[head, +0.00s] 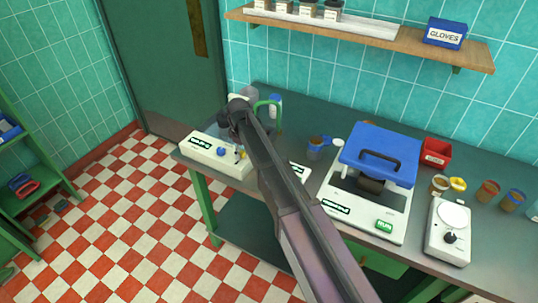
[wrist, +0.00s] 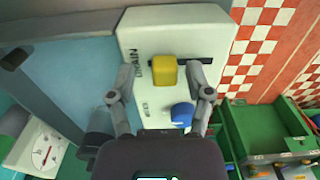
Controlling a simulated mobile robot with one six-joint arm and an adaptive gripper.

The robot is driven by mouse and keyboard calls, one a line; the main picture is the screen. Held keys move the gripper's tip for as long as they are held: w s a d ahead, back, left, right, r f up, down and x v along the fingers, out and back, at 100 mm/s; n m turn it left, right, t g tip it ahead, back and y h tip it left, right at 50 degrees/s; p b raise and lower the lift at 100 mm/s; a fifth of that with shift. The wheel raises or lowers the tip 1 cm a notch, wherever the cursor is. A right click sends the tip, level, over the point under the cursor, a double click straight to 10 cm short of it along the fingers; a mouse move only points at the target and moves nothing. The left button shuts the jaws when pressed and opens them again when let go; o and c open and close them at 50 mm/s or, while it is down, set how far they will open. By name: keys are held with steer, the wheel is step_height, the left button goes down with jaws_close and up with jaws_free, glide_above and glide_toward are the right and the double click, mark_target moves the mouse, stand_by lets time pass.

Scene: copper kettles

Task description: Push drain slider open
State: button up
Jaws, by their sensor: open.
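The drain slider appears to be the yellow knob (wrist: 165,70) on a dark slot in the white panel (wrist: 140,30) in the wrist view. More of the slot shows to the right of the knob than to its left. In the head view the panel (head: 205,155) is at the bench's left end, with the yellow knob (head: 238,152) near its right. My gripper (wrist: 163,84) is open. Its fingers lie either side of the knob in the wrist view, with visible gaps. Contact is not seen. In the head view my gripper (head: 237,128) is dark and partly hidden.
A blue knob (wrist: 181,115) sits on the panel near the right finger. A white dial device (wrist: 40,148) is at lower left. In the head view, a blue-lidded machine (head: 380,150) and a white scale (head: 449,228) stand farther right. Checkered floor lies in front.

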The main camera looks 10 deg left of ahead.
steer(key=shift+s, duration=0.2)
steer(key=shift+s+a, duration=0.35)
steer(key=shift+s, duration=0.45)
steer(key=shift+s+a+r+p, duration=0.15)
steer(key=shift+s+r+p, duration=0.1)
steer(key=shift+p, duration=0.05)
step_height(320, 180, up, 14)
steer(key=p, duration=1.4)
steer(key=s+d+f+m+b, duration=0.2)
steer(key=s+d+m, duration=0.2)
steer(key=d, duration=0.9)
steer(key=s+d+f+m+b, duration=0.2)
steer(key=s+d+m, duration=0.3)
steer(key=s+d, duration=0.3)
steer(key=shift+d, duration=2.4)
